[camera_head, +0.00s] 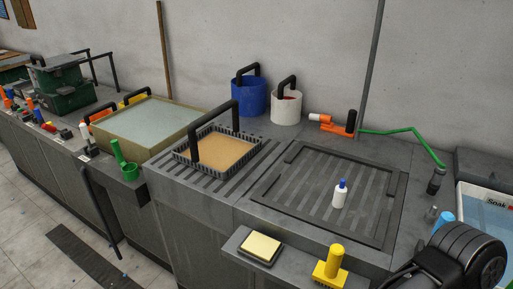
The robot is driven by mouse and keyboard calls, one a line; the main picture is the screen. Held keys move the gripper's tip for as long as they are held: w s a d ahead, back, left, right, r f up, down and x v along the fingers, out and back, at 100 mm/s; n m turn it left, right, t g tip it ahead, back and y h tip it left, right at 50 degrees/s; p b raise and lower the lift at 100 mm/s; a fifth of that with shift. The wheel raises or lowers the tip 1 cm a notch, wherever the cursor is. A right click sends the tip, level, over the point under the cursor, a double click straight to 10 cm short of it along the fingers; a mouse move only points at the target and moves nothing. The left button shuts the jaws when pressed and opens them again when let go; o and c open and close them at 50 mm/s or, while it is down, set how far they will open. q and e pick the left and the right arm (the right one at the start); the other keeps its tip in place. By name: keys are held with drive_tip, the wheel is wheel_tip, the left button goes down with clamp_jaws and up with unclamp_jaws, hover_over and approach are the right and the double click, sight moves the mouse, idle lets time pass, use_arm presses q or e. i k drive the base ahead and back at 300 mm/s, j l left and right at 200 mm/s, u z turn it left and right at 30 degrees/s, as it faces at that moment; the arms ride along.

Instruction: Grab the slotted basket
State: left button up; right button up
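The slotted basket (178,157) is a dark grey rectangular tray with a slotted rim. It sits on the ribbed part of the grey counter, left of the picture's middle. A tall black handle (194,144) arches over it, and a flat tan surface (222,152) fills its inside. Neither gripper shows, and nothing touches the basket. A black rounded part, apparently of my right arm, shows at the bottom right corner, well away from the basket.
A ribbed drain area (300,185) with a white bottle (339,195) lies right of the basket. Blue (248,98) and white (286,108) buckets stand behind it. A pale-topped box (143,122) stands at its left. A yellow sponge (260,246) and yellow-handled tool (332,262) are in front.

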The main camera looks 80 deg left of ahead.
sight(217, 152)
drive_tip(key=u, duration=3.15)
drive_tip(key=z, duration=2)
drive_tip(key=k+j, duration=0.55)
drive_tip(key=j, duration=0.15)
